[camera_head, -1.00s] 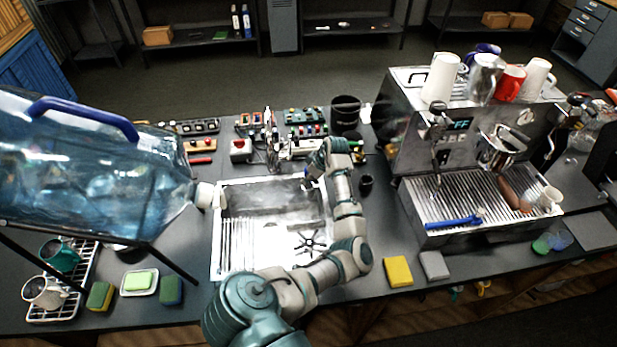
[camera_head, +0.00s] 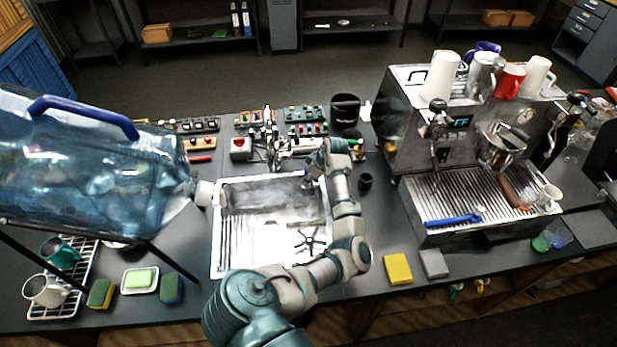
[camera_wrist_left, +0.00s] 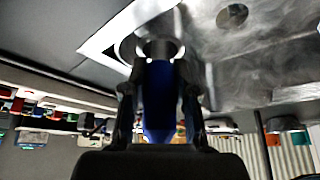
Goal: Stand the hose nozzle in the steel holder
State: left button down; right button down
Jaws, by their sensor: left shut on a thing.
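My left gripper (camera_head: 314,171) is shut on the blue hose nozzle (camera_head: 308,182) over the right back corner of the sink. In the left wrist view the blue nozzle (camera_wrist_left: 158,100) lies between the two fingers (camera_wrist_left: 160,115). A round steel ring (camera_wrist_left: 150,44), which looks like the holder, shows right at the nozzle's far end, near the sink rim. I cannot tell whether the nozzle is inside the ring or just in front of it. In the head view the gripper and arm hide the holder. My right gripper is not in view.
The steel sink (camera_head: 228,240) is open below the arm. A tap (camera_head: 272,150) stands behind it, near a red button box (camera_head: 240,148). A black cup (camera_head: 365,181) and the espresso machine (camera_head: 410,150) stand to the right. A large water bottle (camera_head: 90,170) is at the left.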

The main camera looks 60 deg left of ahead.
pick_arm(q)
jog(key=shift+c, duration=1.2)
grip_release()
jog(key=shift+r, duration=0.1)
notch_tip(320, 180, up, 7)
jog(key=p, duration=0.7)
jog(key=shift+f, duration=0.2)
